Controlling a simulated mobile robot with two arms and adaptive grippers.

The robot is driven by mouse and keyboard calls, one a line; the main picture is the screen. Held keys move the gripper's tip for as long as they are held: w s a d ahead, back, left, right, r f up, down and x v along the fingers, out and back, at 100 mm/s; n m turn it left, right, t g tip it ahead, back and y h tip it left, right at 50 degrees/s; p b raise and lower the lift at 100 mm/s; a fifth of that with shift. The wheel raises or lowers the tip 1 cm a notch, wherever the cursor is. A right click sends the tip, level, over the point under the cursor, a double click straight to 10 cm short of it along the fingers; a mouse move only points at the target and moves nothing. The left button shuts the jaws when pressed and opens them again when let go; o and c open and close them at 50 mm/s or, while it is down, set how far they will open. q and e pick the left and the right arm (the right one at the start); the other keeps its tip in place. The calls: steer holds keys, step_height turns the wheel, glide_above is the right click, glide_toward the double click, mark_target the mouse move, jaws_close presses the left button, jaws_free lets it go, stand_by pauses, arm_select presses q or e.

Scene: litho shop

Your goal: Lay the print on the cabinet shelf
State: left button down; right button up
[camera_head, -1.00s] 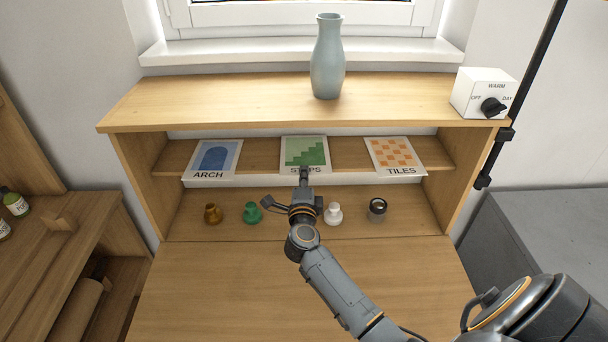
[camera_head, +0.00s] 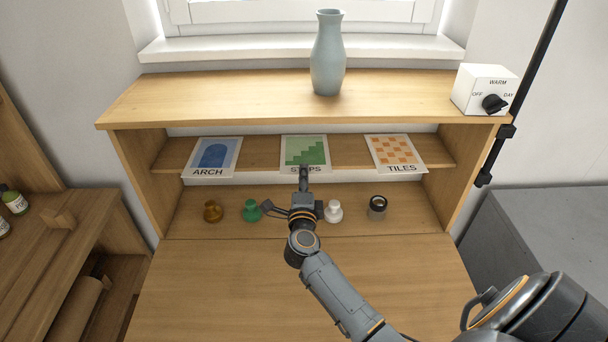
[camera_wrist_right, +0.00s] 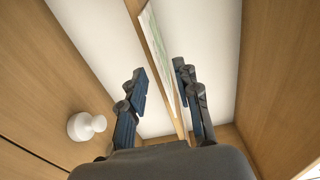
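The print marked STEPS (camera_head: 306,149), with green stairs on white, lies on the cabinet's upper shelf (camera_head: 351,154), its front edge at the shelf's front. The ARCH print (camera_head: 212,156) lies to its left and the TILES print (camera_head: 395,153) to its right. My right gripper (camera_head: 304,174) is at the front edge of the STEPS print. In the right wrist view, its fingers (camera_wrist_right: 160,78) are apart, with the shelf board and the print (camera_wrist_right: 159,50) seen nearly edge-on between them. I see no firm contact. My left gripper is out of view.
Below the shelf stand a brown knob (camera_head: 213,211), a green knob (camera_head: 251,210), a white knob (camera_head: 333,211) and a dark cylinder (camera_head: 377,207). A vase (camera_head: 327,55) and a switch box (camera_head: 484,89) stand on the cabinet top. The front worktop (camera_head: 220,290) is clear.

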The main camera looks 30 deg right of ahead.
steer(key=v, duration=1)
steer(key=shift+s+a, duration=0.25)
